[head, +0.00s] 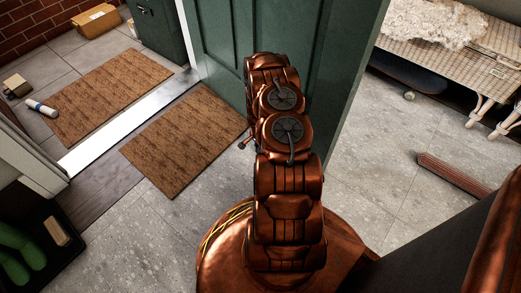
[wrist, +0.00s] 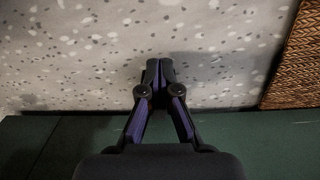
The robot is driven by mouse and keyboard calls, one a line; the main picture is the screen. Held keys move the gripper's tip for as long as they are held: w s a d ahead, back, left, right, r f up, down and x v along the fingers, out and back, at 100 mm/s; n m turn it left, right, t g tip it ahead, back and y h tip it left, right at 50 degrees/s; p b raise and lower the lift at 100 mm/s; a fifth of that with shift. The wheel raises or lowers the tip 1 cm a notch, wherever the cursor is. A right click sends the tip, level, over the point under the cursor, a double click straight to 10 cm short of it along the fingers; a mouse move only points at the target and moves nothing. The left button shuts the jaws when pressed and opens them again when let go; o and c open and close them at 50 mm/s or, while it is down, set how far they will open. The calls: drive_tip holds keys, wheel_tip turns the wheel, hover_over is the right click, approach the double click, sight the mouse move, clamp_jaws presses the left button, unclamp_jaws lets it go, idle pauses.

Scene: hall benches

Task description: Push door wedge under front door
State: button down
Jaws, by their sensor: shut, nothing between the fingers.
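The green front door (head: 222,45) stands open, its lower part behind my arm; a green band, likely the same door (wrist: 60,140), crosses the bottom of the wrist view. My gripper (wrist: 158,66) is shut and empty, its fingertips together over speckled floor beside the green band. In the head view my arm hides the gripper. I cannot make out a door wedge for certain in either view; one may be hidden behind my arm or gripper.
A brown doormat (head: 185,138) lies left of my arm, another (head: 108,90) beyond the metal threshold (head: 130,120). A black tray (head: 75,262) holds green boots (head: 22,250) and a small tan block (head: 57,231). A wicker bench (head: 440,58) stands right.

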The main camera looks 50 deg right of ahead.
drive_tip(key=a, duration=0.4)
drive_tip(key=shift+w+a+r+p, duration=0.15)
drive_tip(key=shift+w+r+p, duration=0.05)
drive_tip(key=shift+r+p, duration=0.2)
wheel_tip(320, 180, up, 9)
drive_tip(key=p, duration=0.3)
drive_tip(key=shift+r, duration=0.2)
drive_tip(key=s+a+r+n+p, duration=0.1)
drive_tip(key=a+r+n+p, duration=0.4)
drive_tip(key=r, duration=1.2)
drive_tip(key=a+r+n+p, duration=0.1)
drive_tip(key=a+r+p, duration=0.7)
drive_tip(key=r, duration=0.9)
drive_tip(key=s+a+r+n+p, duration=0.1)
drive_tip(key=a+r+n+p, duration=0.4)
drive_tip(key=r, duration=1.2)
drive_tip(key=s+a+r+n+p, duration=0.2)
drive_tip(key=s+a+r+p, duration=0.2)
drive_tip(key=s+r+p, duration=0.3)
drive_tip(key=s+a+r+n+g+p, duration=0.1)
drive_tip(key=s+a+r+n+p, duration=0.2)
drive_tip(key=r, duration=1.2)
drive_tip(key=s+a+r+n+p, duration=0.3)
drive_tip(key=s+a+r+p, duration=0.3)
drive_tip(key=s+r+p, duration=0.6)
drive_tip(key=shift+s+a+g, duration=0.35)
drive_tip(key=shift+s+g, duration=0.05)
drive_tip(key=shift+s, duration=0.6)
